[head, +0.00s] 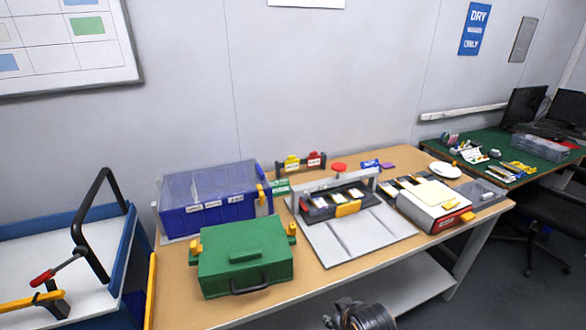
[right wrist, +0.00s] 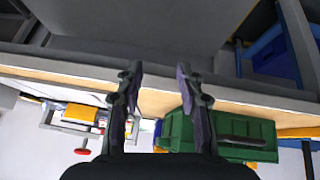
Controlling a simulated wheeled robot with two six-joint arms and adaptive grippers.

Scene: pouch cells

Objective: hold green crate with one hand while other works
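The green crate (head: 245,250) sits on the front left of the wooden table, with its lid shut. It has a black handle on its front and yellow latches at its sides. It also shows upside down in the right wrist view (right wrist: 178,130), partly hidden behind one finger. My right gripper (right wrist: 160,75) is open and empty, its two fingers well apart, with the table edge behind them. It is apart from the crate as far as I can tell. A dark part of my right arm shows at the bottom of the head view. My left gripper is not in view.
A blue bin (head: 208,216) with a clear lid stands behind the crate. A grey fixture (head: 355,240) and a white box (head: 428,205) stand to its right. A blue-sided cart (head: 125,250) with a black handle stands at the left. A green desk (head: 500,150) is at the far right.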

